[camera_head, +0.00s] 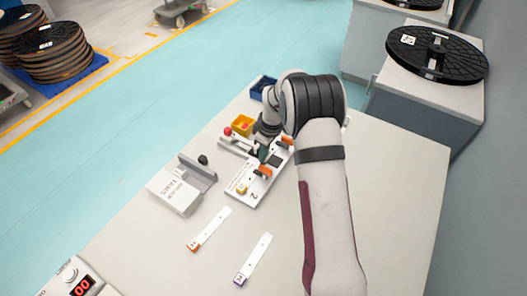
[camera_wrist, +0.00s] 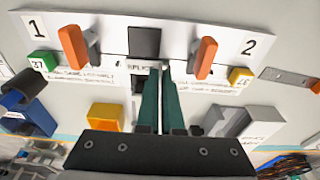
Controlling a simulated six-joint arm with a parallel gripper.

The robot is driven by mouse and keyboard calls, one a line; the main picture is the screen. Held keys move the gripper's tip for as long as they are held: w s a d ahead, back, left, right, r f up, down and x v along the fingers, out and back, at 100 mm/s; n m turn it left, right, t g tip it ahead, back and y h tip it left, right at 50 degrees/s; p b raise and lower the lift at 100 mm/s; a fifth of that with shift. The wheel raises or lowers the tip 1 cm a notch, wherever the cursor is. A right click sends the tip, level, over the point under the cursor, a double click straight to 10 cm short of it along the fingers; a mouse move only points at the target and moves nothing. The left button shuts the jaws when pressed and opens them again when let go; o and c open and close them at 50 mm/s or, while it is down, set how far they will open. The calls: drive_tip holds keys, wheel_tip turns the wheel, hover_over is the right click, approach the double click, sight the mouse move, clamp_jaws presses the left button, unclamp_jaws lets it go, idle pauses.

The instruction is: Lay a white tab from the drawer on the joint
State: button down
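The splice board (camera_head: 243,189) lies mid-table, marked 1 and 2. It also shows in the wrist view (camera_wrist: 180,42), with an orange lever by each number (camera_wrist: 73,46) (camera_wrist: 205,56) and a dark square between them. White strips meet near the middle, with a green block (camera_wrist: 42,61) and a yellow block (camera_wrist: 240,76) at their outer ends. My gripper (camera_wrist: 161,70) is over the middle, its green fingers close together with a narrow gap. They hide part of the joint, and I cannot make out a tab between them. The white drawer box (camera_head: 174,194) has its grey drawer (camera_head: 199,172) pulled out.
Two loose white strips (camera_head: 212,227) (camera_head: 256,257) lie on the table in front. A yellow bin (camera_head: 242,124) and a blue bin (camera_head: 262,88) stand beyond the board. A red knob (camera_head: 227,131) is near the yellow bin. The right of the table is clear apart from my arm.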

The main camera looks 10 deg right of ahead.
drive_tip(key=shift+f, duration=0.1)
drive_tip(key=c, duration=1)
unclamp_jaws()
wheel_tip(320, 180, up, 16)
drive_tip(key=s+d, duration=0.1)
drive_tip(key=shift+s+d+f, duration=0.2)
drive_tip(key=shift+s+d, duration=0.15)
